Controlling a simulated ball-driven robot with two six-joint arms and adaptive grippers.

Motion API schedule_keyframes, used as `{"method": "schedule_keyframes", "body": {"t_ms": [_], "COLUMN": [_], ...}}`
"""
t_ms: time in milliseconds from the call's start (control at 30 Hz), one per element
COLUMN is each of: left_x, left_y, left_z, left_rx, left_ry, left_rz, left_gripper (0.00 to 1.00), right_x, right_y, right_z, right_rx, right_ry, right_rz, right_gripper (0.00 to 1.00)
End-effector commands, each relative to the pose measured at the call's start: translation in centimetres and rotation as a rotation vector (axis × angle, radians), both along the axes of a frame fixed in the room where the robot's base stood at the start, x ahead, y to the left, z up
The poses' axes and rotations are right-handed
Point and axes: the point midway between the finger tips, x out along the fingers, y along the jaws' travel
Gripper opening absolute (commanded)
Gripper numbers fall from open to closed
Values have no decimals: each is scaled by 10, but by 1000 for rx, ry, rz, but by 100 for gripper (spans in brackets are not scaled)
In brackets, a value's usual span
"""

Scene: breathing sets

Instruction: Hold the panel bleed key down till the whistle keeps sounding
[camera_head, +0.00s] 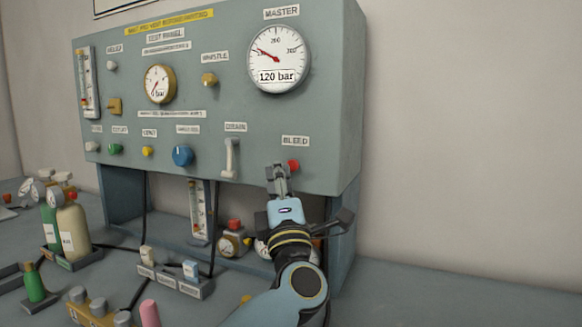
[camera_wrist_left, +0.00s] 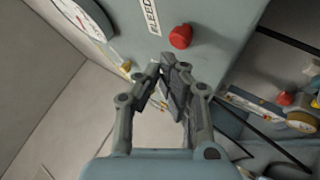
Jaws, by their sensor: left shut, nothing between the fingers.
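The red bleed key (camera_head: 294,166) sits under the BLEED label at the lower right of the grey-green panel (camera_head: 335,110). It also shows in the left wrist view (camera_wrist_left: 180,37), just beyond my fingertips. My left gripper (camera_head: 278,170) is shut and empty, just left of the key in the head view. In the left wrist view its fingertips (camera_wrist_left: 167,68) appear apart from the key, and I see no contact. The brass whistle (camera_head: 209,79) is higher on the panel. Sound cannot be seen. My right gripper is not in view.
The master gauge (camera_head: 279,58) reads 120 bar; the smaller gauge (camera_head: 159,84) shows 0 bar. A white drain lever (camera_head: 231,158) is left of my gripper. Cylinders (camera_head: 72,230) and a small labelled rack (camera_head: 175,278) stand on the bench. The bench at right is clear.

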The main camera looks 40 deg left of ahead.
Motion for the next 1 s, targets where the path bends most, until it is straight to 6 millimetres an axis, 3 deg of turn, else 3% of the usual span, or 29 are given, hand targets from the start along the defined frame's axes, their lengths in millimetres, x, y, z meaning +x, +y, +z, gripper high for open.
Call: {"method": "schedule_keyframes", "body": {"t_ms": [1000], "left_x": [12], "left_y": [4], "left_z": [0], "left_rx": [0], "left_ry": [0], "left_rz": [0], "left_gripper": [0], "right_x": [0], "right_y": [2], "right_z": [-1], "right_rx": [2], "right_ry": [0], "right_rz": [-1], "right_gripper": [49]}}
